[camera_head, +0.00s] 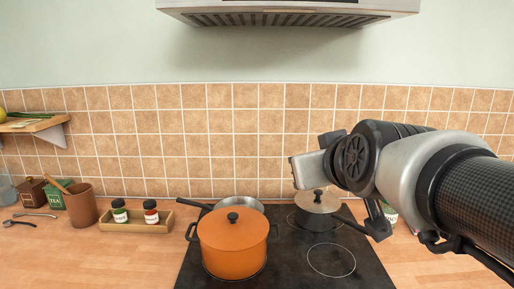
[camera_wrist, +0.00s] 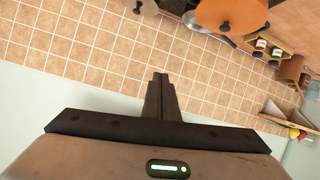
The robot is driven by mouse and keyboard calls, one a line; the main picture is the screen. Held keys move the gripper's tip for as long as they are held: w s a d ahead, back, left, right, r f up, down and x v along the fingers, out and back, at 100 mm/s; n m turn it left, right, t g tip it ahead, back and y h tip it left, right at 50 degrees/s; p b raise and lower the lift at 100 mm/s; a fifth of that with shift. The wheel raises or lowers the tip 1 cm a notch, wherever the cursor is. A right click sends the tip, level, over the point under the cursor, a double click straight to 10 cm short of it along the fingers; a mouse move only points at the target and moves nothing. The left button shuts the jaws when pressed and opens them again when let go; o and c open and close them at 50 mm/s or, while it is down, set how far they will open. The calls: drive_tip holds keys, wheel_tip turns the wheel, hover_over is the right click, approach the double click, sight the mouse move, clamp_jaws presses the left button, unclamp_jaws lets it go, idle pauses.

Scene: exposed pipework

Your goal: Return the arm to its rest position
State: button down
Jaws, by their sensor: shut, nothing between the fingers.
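My arm (camera_head: 405,170) reaches in from the right edge of the head view, raised over the right side of the hob. Its end is in front of the tiled wall, and the fingers are not clearly visible there. In the wrist view my gripper (camera_wrist: 161,77) is shut, its two dark fingers together with nothing between them. Behind the fingers is only tiled wall (camera_wrist: 95,58). The wrist view is tilted, with the pots along its top edge.
An orange lidded pot (camera_head: 233,248) stands on the black hob (camera_head: 300,272). A pan (camera_head: 237,202) and a grey lidded pot (camera_head: 318,206) are behind it. An extractor hood (camera_head: 290,10) hangs above. A spice rack (camera_head: 137,226), brown crock (camera_head: 80,206) and shelf (camera_head: 40,126) are left.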

drive_tip(key=s+d+f+m+g, duration=0.3)
drive_tip(key=s+f+g, duration=0.4)
drive_tip(key=s+f, duration=0.8)
wheel_tip(320, 180, up, 13)
drive_tip(key=s+h+p, duration=0.1)
drive_tip(key=p, duration=1.3)
drive_tip(key=shift+s+d+g, duration=0.2)
drive_tip(key=shift+g, duration=0.1)
drive_tip(key=shift+r, duration=0.1)
